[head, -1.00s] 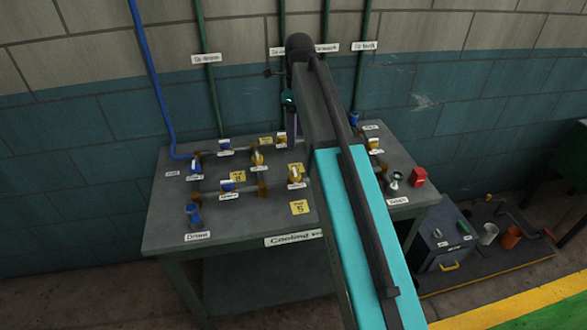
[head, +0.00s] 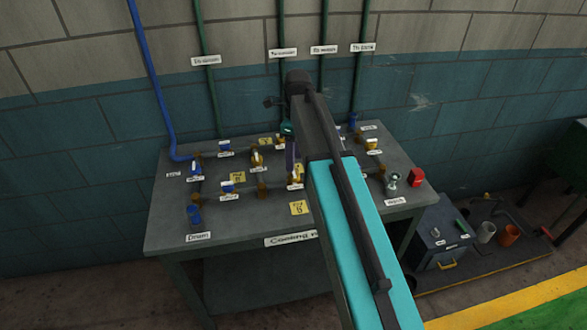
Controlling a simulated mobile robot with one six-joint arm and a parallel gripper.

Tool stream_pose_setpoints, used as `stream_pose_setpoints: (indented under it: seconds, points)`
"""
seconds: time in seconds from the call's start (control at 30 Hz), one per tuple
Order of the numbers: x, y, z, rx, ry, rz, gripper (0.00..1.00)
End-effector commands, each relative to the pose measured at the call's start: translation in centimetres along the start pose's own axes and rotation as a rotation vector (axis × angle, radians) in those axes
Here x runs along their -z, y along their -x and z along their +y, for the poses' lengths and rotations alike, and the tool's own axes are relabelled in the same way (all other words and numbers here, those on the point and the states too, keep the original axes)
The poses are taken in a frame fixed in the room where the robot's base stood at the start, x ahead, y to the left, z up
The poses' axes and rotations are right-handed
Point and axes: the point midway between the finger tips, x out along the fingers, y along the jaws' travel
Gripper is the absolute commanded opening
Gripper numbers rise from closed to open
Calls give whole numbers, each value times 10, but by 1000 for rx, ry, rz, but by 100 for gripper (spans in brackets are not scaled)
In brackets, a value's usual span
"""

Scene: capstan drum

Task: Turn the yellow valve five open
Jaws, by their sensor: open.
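The grey pipe bench (head: 230,220) carries several small valves on brass and grey pipes. A yellow-handled valve (head: 296,178) stands right of centre, just behind a yellow tag (head: 298,208) whose mark looks like a 5. A second yellow-handled valve (head: 257,159) stands further back to the left. My gripper (head: 291,166) hangs from my arm over the bench, close to the right yellow valve in the picture. It is small and partly hidden by my arm, but open. I cannot tell whether it touches the handle. My arm hides part of the bench to the right.
A red block (head: 416,177) sits at the right edge. Green and blue pipes run up the wall behind.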

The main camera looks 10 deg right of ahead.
Motion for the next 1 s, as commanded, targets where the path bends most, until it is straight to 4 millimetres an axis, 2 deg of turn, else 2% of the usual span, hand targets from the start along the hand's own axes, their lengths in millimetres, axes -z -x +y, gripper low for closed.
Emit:
stream_pose_setpoints:
  seconds: [0.5,1.0]
  points:
    - [0,-49,1,-1,1,1,50]
    - [-1,-57,1,1,2,0,50]
